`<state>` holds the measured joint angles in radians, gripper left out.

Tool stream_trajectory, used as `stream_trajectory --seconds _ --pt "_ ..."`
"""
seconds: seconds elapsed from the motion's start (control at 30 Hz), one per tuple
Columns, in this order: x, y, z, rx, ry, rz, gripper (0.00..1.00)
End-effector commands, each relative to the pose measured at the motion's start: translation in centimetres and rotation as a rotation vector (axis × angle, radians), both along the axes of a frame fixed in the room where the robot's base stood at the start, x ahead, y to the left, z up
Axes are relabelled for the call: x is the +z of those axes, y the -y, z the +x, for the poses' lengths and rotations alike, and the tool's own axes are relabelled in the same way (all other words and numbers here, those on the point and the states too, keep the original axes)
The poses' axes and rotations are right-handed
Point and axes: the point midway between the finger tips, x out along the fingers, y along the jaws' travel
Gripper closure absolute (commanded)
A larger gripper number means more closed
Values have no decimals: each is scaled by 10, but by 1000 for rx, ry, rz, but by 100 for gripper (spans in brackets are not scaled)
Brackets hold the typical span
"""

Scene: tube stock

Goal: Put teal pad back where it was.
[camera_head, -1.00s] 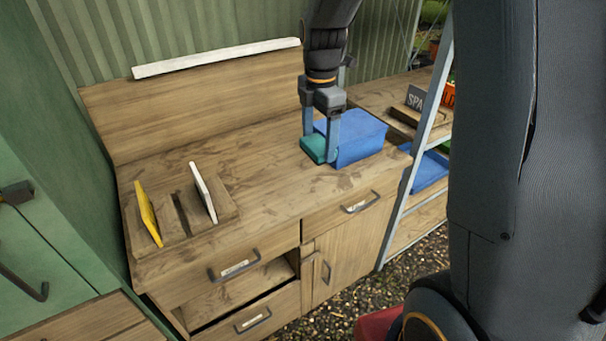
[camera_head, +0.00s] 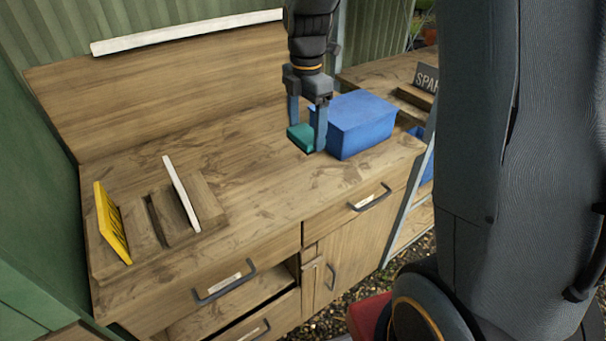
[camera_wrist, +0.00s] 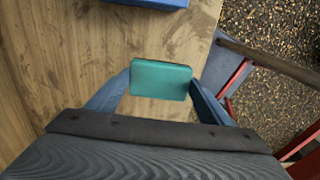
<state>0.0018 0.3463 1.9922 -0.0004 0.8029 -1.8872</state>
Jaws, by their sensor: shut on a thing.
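The teal pad (camera_head: 300,137) is between the two fingers of my gripper (camera_head: 307,136), beside the left side of the blue box on the bench. In the wrist view the teal pad (camera_wrist: 161,79) spans between the fingertips of my gripper (camera_wrist: 160,92). My gripper is shut on it and points down. I cannot tell whether the pad touches the bench top. A wooden holder (camera_head: 213,201) at the bench's left front has an empty dark slot (camera_head: 157,219) between a yellow panel (camera_head: 112,224) and a white panel (camera_head: 181,193), both leaning.
The blue box (camera_head: 362,132) stands right of my gripper, and part of it shows in the wrist view (camera_wrist: 155,3). The bench top (camera_head: 250,175) between holder and box is clear. A drawer (camera_head: 215,287) below stands partly open. A shelf with a dark sign (camera_head: 427,77) is at right.

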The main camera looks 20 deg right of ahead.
Motion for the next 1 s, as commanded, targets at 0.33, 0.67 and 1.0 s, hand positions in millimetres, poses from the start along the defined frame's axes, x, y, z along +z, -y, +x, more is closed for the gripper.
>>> stream_trajectory --seconds 0.33,0.67,1.0 --pt "-51 0 -1 0 -3 0 47" --pt "-86 0 -1 0 -3 0 47" --pt "-101 0 0 0 1 0 47"
